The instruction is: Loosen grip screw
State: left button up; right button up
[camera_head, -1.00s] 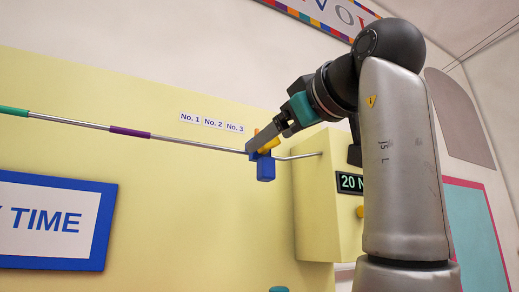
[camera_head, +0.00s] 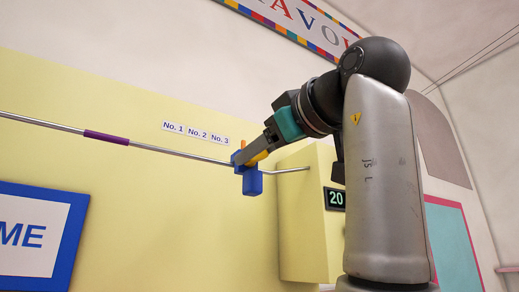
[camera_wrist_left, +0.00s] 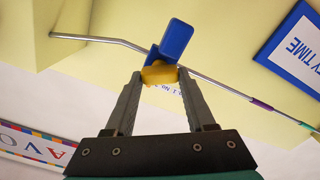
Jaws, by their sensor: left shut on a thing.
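A blue clamp (camera_head: 253,184) sits on a thin metal rod (camera_head: 190,154) in front of a yellow wall in the head view. It also shows at the top middle of the left wrist view (camera_wrist_left: 176,40). A yellow grip screw (camera_wrist_left: 160,73) is on the clamp's near side. My left gripper (camera_wrist_left: 161,76) has its two fingers on either side of the screw and is shut on it. In the head view my left gripper (camera_head: 252,155) reaches the clamp from the right and partly hides the screw. My right gripper is in neither view.
A yellow box (camera_head: 306,225) with a numeric display (camera_head: 335,199) stands right of the clamp. Labels No. 1 to No. 3 (camera_head: 197,133) are on the wall above the rod. A blue-framed sign (camera_head: 70,240) is at lower left. Purple sleeve (camera_head: 106,138) on the rod.

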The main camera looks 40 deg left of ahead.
pick_arm(q)
grip_shut()
jog(key=shift+n+p, duration=0.3)
jog(key=shift+n, duration=0.4)
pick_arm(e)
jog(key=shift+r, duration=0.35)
pick_arm(q)
jog(key=o, duration=0.7)
grip_release()
jog(key=shift+a, duration=0.1)
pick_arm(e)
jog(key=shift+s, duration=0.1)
